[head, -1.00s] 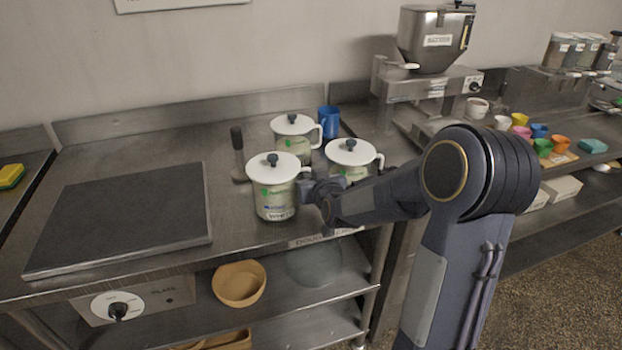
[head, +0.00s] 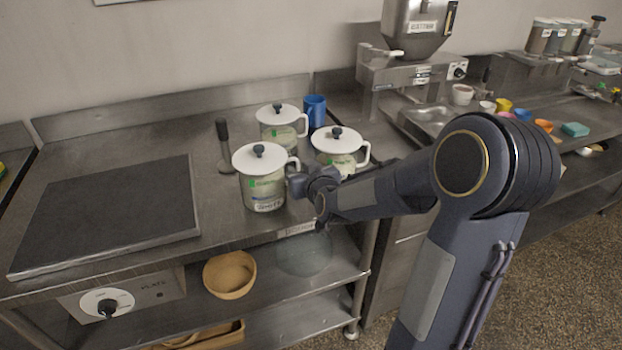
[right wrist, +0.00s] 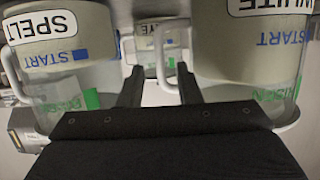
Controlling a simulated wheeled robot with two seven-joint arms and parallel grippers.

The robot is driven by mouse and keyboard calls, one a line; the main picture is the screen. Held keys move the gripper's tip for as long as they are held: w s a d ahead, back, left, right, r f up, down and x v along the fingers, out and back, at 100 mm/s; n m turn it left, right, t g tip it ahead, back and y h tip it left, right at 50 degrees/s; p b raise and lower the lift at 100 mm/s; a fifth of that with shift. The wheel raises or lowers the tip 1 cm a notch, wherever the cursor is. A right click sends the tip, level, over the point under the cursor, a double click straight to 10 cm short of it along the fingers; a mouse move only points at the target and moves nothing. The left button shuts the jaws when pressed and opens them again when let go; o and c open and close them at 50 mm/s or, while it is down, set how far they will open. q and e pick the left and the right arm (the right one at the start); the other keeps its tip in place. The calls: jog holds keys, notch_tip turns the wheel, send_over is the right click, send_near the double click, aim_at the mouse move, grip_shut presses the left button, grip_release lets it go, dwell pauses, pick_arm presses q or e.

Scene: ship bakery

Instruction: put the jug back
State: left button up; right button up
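Three lidded jugs stand upright on the steel counter. The front-left jug, labelled WHITE (head: 262,190), also shows large at the right of the right wrist view (right wrist: 245,45). The SPELT jug (head: 338,160) stands to its right, and it shows at left in the right wrist view (right wrist: 65,60). A third jug (head: 281,128) stands behind them. My right gripper (head: 300,184) is beside the WHITE jug's handle. In the right wrist view its fingers (right wrist: 158,88) are apart, with that white handle (right wrist: 160,55) seen between them. My left gripper is out of view.
A dark flat plate (head: 108,212) fills the counter's left. A wooden bowl (head: 230,275) is on the shelf below. A hopper machine (head: 412,60) stands at back right.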

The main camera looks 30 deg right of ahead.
jog(key=s+a+g+y, duration=0.2)
jog(key=s+a, duration=0.3)
jog(key=s, duration=0.5)
jog(key=s+a+g+y, duration=0.2)
jog(key=s+a, duration=0.3)
jog(key=s, duration=0.5)
jog(key=s+a+f+n+g+y, duration=0.1)
jog(key=s+a+g+y, duration=0.2)
jog(key=s, duration=0.7)
jog(key=a+g, duration=0.1)
jog(key=a, duration=0.1)
jog(key=shift+s+a+g+p, duration=0.3)
jog(key=shift+a+p, duration=0.1)
jog(key=shift+r+p, duration=0.6)
jog(key=shift+r, duration=0.05)
